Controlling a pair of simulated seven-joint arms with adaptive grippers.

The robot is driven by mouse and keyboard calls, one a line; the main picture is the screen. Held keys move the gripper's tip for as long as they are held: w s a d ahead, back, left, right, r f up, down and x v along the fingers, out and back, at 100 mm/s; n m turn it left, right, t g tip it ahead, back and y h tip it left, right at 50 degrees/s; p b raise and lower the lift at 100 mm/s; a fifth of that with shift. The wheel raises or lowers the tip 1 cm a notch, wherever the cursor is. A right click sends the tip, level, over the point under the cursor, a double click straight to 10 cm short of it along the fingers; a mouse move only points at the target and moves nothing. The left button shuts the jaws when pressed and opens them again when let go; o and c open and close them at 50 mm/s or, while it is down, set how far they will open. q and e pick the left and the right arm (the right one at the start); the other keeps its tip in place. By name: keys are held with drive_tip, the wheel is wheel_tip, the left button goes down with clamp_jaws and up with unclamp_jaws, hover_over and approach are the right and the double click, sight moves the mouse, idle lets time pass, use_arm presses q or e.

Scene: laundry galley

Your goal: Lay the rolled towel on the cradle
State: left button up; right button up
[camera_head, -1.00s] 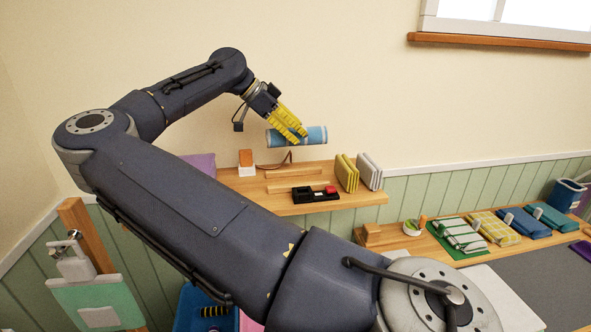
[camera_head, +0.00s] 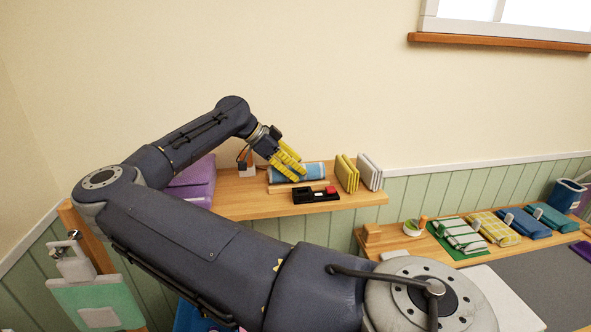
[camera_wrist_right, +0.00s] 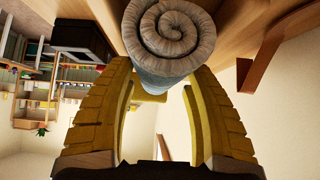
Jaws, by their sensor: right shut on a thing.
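The rolled towel (camera_head: 313,171) is light blue with a white band. My right gripper (camera_head: 288,164) is shut on it from above, at the wall shelf. In the right wrist view the towel's pale spiral end (camera_wrist_right: 168,28) shows between the yellow fingers (camera_wrist_right: 165,95). The cradle's wooden front rail (camera_head: 284,188) shows just below and in front of the towel; its back rail is hidden. The towel is low over the cradle; whether it touches the rails I cannot tell. My left gripper is out of view.
On the shelf (camera_head: 240,205), a black tray with a red block (camera_head: 315,194) stands just in front of the cradle. Folded yellow cloths (camera_head: 347,173) and grey ones (camera_head: 370,172) stand to the right. A purple folded pile (camera_head: 192,183) lies to the left.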

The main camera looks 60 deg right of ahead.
drive_tip(key=shift+f, duration=0.25)
drive_tip(key=shift+f, duration=0.1)
drive_tip(key=o, duration=1.3)
drive_tip(key=v, duration=1.2)
drive_tip(key=shift+d, duration=0.15)
